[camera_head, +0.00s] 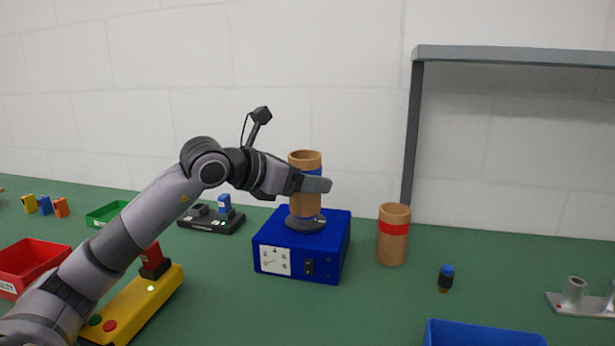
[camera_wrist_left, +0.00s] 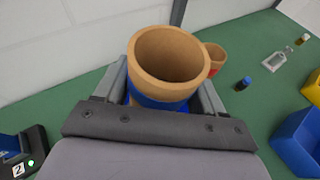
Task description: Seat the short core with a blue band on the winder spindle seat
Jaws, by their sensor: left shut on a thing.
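The short core with a blue band (camera_head: 305,196) is a brown cardboard tube, upright over the round dark spindle seat (camera_head: 306,223) on top of the blue winder (camera_head: 300,262). Its lower end looks to be at the seat; whether it rests fully on it I cannot tell. My left gripper (camera_head: 312,184) is shut around the core at the blue band. In the left wrist view the core's open top (camera_wrist_left: 172,55) shows between the fingers. The spindle inside is hidden. My right gripper is in neither view.
A core with a red band (camera_head: 393,235) stands right of the winder. A small blue-capped bottle (camera_head: 446,277), a blue bin (camera_head: 480,335) and a grey metal fixture (camera_head: 582,302) are further right. A black device (camera_head: 211,220) and yellow box (camera_head: 140,305) are left. A grey frame (camera_head: 412,130) stands behind.

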